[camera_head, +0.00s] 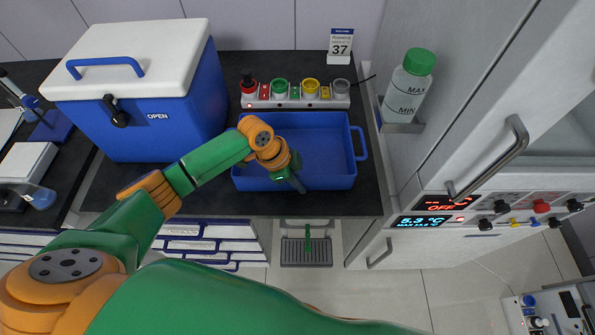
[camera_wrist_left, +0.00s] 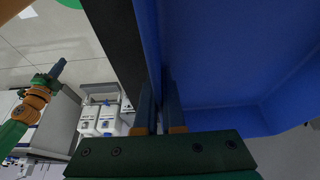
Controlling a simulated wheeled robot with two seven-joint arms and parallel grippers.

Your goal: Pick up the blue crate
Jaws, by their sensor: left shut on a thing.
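The blue crate (camera_head: 335,152) is an open, empty-looking tray on the dark counter, with a loop handle on its right end. The crate's left end is partly hidden by my left arm. My right gripper (camera_wrist_left: 58,68) shows small at the left of the wrist view, away from the crate; its finger opening is unclear.
A blue cool box with white lid (camera_head: 140,90) stands left of the crate. A button strip (camera_head: 295,95) and a "37" sign (camera_head: 340,45) are behind it. A green-capped bottle (camera_head: 408,85) and grey cabinet (camera_head: 450,110) are at right.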

